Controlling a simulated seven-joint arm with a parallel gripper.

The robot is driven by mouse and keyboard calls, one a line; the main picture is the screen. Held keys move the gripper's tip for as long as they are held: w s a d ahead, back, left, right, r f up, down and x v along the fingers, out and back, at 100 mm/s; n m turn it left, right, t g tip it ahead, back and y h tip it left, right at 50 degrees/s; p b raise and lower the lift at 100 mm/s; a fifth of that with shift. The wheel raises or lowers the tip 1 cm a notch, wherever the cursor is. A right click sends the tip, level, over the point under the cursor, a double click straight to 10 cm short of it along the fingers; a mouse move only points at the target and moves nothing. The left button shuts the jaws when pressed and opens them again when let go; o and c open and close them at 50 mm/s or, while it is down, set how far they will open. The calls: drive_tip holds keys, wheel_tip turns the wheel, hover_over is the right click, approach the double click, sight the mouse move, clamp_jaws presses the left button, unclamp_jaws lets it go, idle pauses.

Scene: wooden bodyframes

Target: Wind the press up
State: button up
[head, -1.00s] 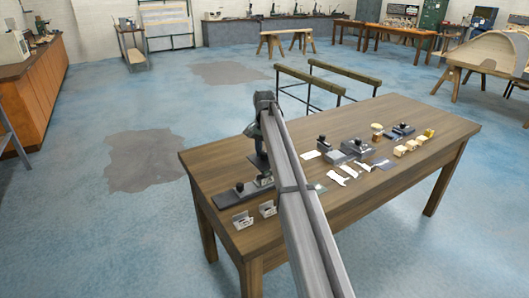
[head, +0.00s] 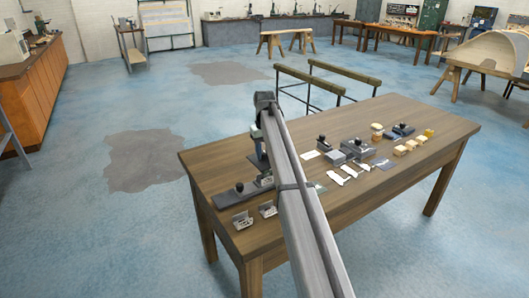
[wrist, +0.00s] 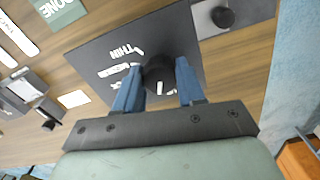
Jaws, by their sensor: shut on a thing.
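In the wrist view a round dark knob (wrist: 160,75) with a white mark stands on a black plate (wrist: 100,50). The plate carries white words, of which THIN and MEDIUM are legible; a third is partly hidden by a finger. My gripper (wrist: 158,68) has its two blue fingers on either side of this knob and is shut on it. The white mark lies on the knob's side nearest my gripper's palm. In the head view my arm hides the gripper and much of the dark press (head: 257,160) at the table's left end.
A grey plate with another dark knob (wrist: 222,16) lies beside the black plate. A green card (wrist: 60,10) and white cut shapes (wrist: 17,35) lie on the wooden table (head: 330,215). Several blocks (head: 403,149) and dark knobbed tools (head: 361,152) stand further right.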

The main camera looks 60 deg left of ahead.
sight(265, 152)
drive_tip(key=n, duration=0.5)
idle(0.5)
drive_tip(key=o, duration=1.1)
drive_tip(key=shift+c, duration=0.2)
drive_tip(key=shift+r, duration=0.1)
wheel_tip(265, 152, up, 14)
drive_tip(key=shift+f, duration=0.2)
